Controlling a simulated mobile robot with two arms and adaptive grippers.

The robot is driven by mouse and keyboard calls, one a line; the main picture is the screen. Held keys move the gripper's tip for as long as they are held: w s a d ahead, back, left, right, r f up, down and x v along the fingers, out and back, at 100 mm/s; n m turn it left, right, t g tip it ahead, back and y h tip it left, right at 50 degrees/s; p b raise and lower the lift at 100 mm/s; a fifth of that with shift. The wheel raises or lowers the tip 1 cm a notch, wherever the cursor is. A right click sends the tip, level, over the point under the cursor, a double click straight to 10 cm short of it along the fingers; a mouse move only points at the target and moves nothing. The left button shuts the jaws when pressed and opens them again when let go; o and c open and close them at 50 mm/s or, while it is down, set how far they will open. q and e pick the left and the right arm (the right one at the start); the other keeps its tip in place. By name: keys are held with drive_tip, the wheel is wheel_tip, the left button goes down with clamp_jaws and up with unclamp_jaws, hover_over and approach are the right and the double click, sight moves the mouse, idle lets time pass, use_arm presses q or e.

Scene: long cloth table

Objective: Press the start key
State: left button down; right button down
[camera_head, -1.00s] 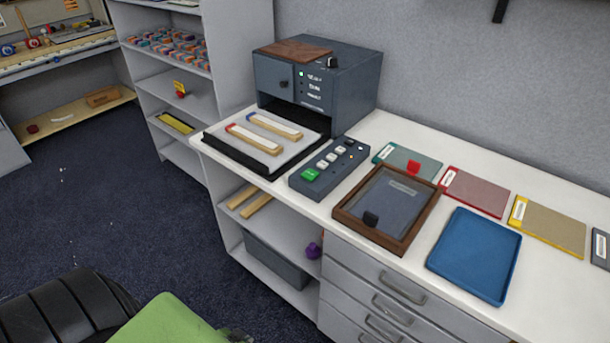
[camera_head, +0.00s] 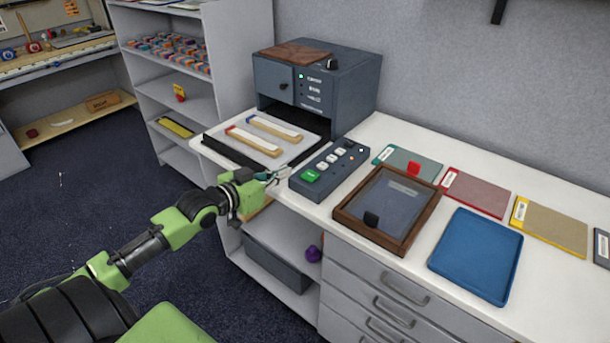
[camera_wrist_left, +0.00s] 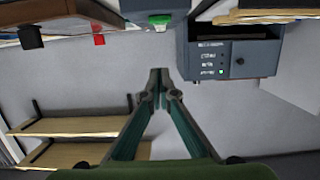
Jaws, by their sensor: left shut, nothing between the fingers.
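The start key looks to be the green key (camera_head: 310,175) at the near left end of a dark grey key panel (camera_head: 325,188), with several white keys behind it. The panel lies on the white table beside the machine. My left gripper (camera_head: 280,173) is shut and empty, just left of the green key and apart from it. In the left wrist view the shut fingertips (camera_wrist_left: 159,72) point toward the panel's underside as pictured, and the green key (camera_wrist_left: 160,19) shows at the top centre. My right gripper is not in view.
A dark grey machine (camera_head: 350,92) stands behind, its tray (camera_head: 231,150) holding two strips. A wood-framed box (camera_head: 345,214) and a blue tray (camera_head: 468,275) lie to the right. Coloured folders (camera_head: 475,190) line the back. Drawers (camera_head: 380,285) are below.

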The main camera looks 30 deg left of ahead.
use_arm(q)
drive_tip(key=p, duration=0.1)
hover_over(305, 183)
wheel_tip(305, 183, down, 2)
drive_tip(key=shift+w+f, duration=0.1)
drive_tip(key=shift+f, duration=0.1)
wheel_tip(305, 183, down, 3)
drive_tip(key=shift+r, duration=0.1)
drive_tip(key=shift+f, duration=0.7)
drive_tip(key=shift+f, duration=0.1)
